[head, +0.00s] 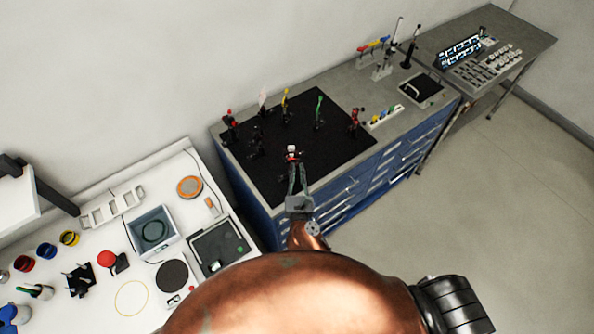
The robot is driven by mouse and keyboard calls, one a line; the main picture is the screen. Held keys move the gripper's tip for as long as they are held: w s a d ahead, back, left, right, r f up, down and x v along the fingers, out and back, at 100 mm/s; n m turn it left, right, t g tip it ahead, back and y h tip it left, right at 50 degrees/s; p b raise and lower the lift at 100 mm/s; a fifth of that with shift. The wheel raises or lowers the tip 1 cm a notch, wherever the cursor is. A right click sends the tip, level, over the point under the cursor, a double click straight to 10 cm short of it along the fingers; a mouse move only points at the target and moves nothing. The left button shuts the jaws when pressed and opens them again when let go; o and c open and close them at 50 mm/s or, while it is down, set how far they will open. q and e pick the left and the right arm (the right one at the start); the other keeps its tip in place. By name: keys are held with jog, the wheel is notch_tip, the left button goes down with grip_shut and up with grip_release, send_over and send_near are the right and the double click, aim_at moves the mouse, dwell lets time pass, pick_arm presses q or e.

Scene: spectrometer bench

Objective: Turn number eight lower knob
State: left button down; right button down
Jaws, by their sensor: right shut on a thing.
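A black breadboard (262,165) lies on the blue-drawer bench and carries several small optical mounts. My right gripper (293,165) reaches over its front part, fingers pointing away from me. Its fingertips are closed on a small part of a white-and-red mount (291,150); I take this part to be a knob. The fingers and the small size hide which knob it is, and no number is readable. Other mounts stand behind: a green one (319,111), a yellow one (285,100) and a red-and-black one (229,120). My left gripper is not in view.
A red-and-black mount (355,117) stands right of my gripper near the board's edge. A white strip with colored pieces (385,117) and a black tray (421,90) lie farther right. A white table (215,215) with several containers is at left. The floor at right is clear.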

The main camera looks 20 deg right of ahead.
jog(key=c, duration=1.9)
grip_release()
jog(key=shift+c, duration=0.2)
jog(key=v, duration=1.2)
